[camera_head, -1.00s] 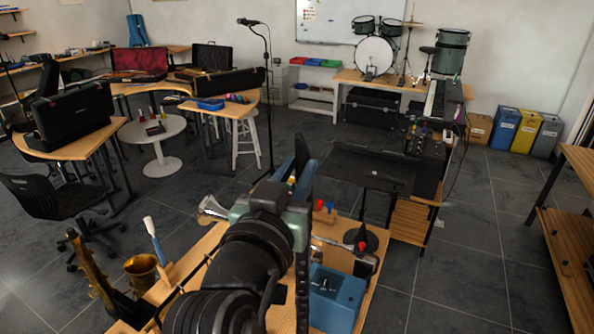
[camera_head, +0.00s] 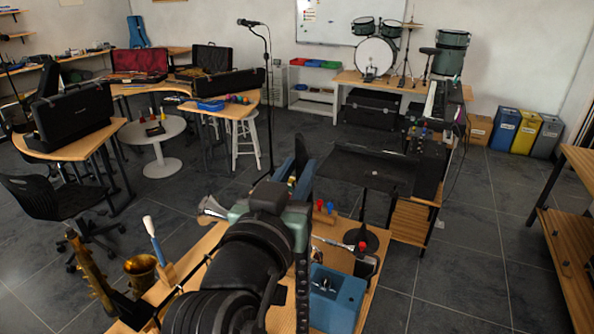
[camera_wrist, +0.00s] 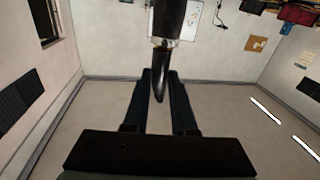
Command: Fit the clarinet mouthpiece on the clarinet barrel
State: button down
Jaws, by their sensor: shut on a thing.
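In the wrist view a black mouthpiece (camera_wrist: 160,82) with a tapered tip lies between the fingertips of my gripper (camera_wrist: 160,76). My gripper is shut on it. A silver band (camera_wrist: 162,42) and a wider black section continue from it to the top edge; I cannot tell whether that section is part of the mouthpiece or a separate piece. In the head view the dark fingers of my gripper (camera_head: 303,168) show beyond the wrist, above the wooden bench (camera_head: 215,243); the mouthpiece cannot be made out there. I cannot identify the clarinet barrel with certainty.
A blue box (camera_head: 337,298) stands on the bench right of my arm, near small red and blue items (camera_head: 325,207). A brass saxophone (camera_head: 90,272) and a white-tipped brush (camera_head: 152,236) are at left. A black stand (camera_head: 375,170) rises beyond the bench.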

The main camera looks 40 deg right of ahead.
jog(key=shift+f+b, duration=0.55)
jog(key=shift+f, duration=0.25)
dwell(0.4)
jog(key=c, duration=0.9)
grip_release()
jog(key=shift+c, duration=0.2)
jog(key=o, duration=0.3)
jog(key=shift+w+d, duration=0.1)
jog(key=shift+o, duration=0.2)
jog(key=shift+r, duration=0.15)
jog(key=shift+b+v, duration=0.55)
jog(key=shift+v, duration=2.6)
jog(key=shift+r, duration=0.1)
